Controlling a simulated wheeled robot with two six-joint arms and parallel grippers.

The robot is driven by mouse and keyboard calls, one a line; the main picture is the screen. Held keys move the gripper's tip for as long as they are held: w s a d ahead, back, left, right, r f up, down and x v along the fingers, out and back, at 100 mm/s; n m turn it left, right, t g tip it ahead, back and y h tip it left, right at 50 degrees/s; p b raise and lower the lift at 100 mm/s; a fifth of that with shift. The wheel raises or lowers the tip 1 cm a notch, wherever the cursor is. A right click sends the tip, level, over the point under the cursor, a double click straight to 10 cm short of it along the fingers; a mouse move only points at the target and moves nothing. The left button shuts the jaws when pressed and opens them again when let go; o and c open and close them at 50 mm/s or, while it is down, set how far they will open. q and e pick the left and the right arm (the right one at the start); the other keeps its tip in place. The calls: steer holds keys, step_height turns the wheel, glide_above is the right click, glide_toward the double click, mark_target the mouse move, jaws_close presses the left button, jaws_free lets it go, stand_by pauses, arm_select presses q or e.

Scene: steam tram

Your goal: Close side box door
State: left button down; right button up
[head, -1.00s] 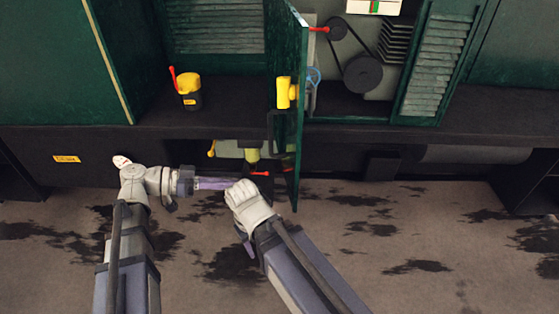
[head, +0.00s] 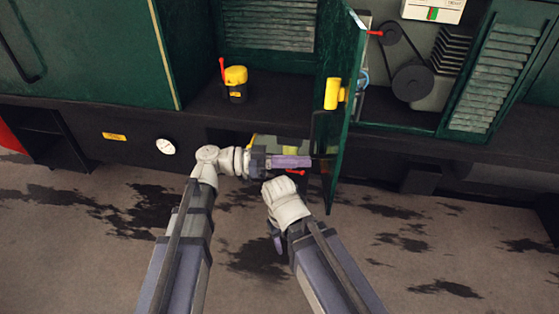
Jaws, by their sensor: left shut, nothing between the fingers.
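A dark green door (head: 345,125) stands open in the head view, seen nearly edge-on, swung out from the tram's green side. A yellow handle or lock part (head: 332,94) is on its left face. My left gripper (head: 309,162) is shut and empty. Its purple fingers point right, close to the lower part of the door's left face; I cannot tell whether they touch it. My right gripper (head: 277,243) is low in front of the tram, pointing down and away from the door; its fingers are mostly hidden behind its wrist.
Right of the door is an open bay with a belt and pulleys (head: 412,82) and a louvred panel (head: 487,95). A yellow lamp-like device (head: 236,78) stands on the dark ledge. A low recess with yellow parts (head: 265,142) lies behind my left gripper. The stained floor is clear.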

mark_target(332, 163)
arm_select(q)
steer(key=shift+s+d, duration=0.15)
steer(key=shift+d, duration=1.1)
steer(key=shift+s+d, duration=0.1)
steer(key=shift+d, duration=1.15)
